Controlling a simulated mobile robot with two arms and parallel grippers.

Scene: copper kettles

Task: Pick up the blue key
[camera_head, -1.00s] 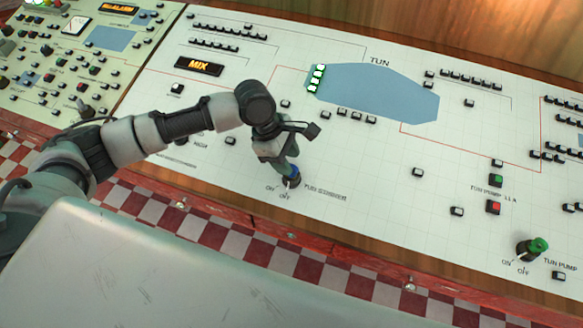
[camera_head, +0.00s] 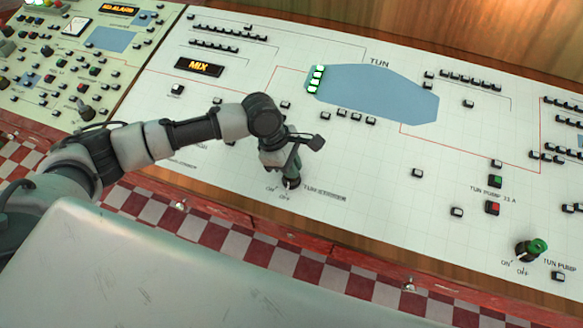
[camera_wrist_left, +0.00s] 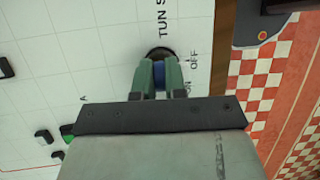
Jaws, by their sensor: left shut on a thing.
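The blue key (camera_wrist_left: 159,74) shows in the left wrist view as a blue piece between the two greenish fingers of my left gripper (camera_wrist_left: 158,80). It stands at the round black switch base (camera_wrist_left: 160,53) on the white panel, by the ON and OFF labels. My left gripper (camera_head: 292,170) is shut on the key. In the head view the gripper is directly over the switch base (camera_head: 291,184), and the key is hidden behind the fingers. I cannot tell whether the key is still seated in the base. My right gripper is not in view.
A green key (camera_head: 537,246) stands in the TUN PUMP switch at the lower right. The white panel (camera_head: 370,185) carries several small buttons and a blue tun drawing (camera_head: 375,92). A red-and-white checkered strip (camera_head: 255,250) runs along the front edge.

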